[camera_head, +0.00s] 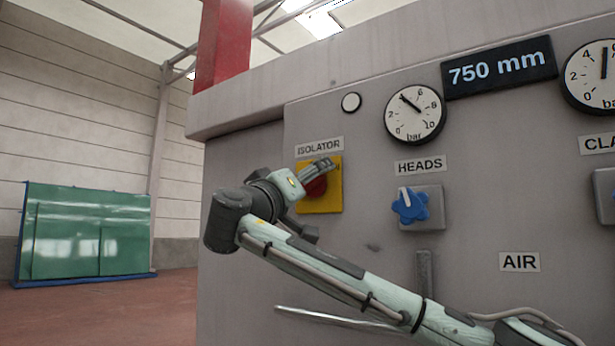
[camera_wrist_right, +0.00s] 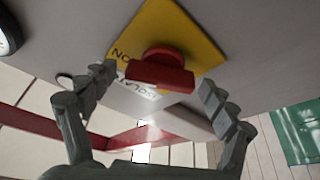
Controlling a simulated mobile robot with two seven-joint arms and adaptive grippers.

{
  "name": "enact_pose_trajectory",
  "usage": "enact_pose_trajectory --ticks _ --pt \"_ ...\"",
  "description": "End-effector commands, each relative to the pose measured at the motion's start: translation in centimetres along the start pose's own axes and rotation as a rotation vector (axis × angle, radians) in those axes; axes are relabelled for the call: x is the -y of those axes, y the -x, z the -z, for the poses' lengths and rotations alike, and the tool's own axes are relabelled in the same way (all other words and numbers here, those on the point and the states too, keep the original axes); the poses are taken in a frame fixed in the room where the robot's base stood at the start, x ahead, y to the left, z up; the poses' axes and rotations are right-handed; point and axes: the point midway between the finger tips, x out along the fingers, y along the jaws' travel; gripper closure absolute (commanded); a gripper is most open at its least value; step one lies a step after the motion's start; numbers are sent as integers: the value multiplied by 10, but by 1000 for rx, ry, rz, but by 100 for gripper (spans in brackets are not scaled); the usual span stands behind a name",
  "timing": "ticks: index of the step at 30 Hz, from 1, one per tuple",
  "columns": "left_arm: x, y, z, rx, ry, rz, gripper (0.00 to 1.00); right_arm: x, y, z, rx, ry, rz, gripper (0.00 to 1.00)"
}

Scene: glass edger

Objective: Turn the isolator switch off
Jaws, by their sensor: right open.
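The isolator switch has a red handle (camera_wrist_right: 160,72) on a yellow plate (camera_head: 333,200), under an ISOLATOR label on the grey panel. In the head view my right gripper (camera_head: 322,170) is in front of the plate and hides much of the red handle. In the right wrist view the gripper (camera_wrist_right: 160,88) is open, with one finger on each side of the red handle. A gap shows between each finger and the handle, and I see no clear contact. The letters "ON" show on the plate beside the handle. My left gripper is in neither view.
The grey panel (camera_head: 470,190) also carries a blue HEADS knob (camera_head: 410,206), a bar gauge (camera_head: 415,114), a second gauge (camera_head: 594,77) and a 750 mm display (camera_head: 499,68). A green glass rack (camera_head: 90,235) stands at the far left with open floor before it.

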Motion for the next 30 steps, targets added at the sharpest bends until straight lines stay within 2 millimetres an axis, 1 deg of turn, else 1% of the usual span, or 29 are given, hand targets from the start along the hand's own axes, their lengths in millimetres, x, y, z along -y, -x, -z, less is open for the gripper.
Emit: enact_pose_trajectory --ticks 1,3,11,23,24,30 --pt "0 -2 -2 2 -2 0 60 -1 -4 1 0 0 -1 14" --pt "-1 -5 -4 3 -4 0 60 0 -7 0 0 -1 0 14" --pt "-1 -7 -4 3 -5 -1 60 0 -8 0 0 -1 1 14" --pt "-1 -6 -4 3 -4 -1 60 0 -8 0 0 -1 1 63" --pt "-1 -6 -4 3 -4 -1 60 0 -8 0 0 -1 1 64" --pt "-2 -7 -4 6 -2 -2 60 1 -8 -1 1 14 8 65"
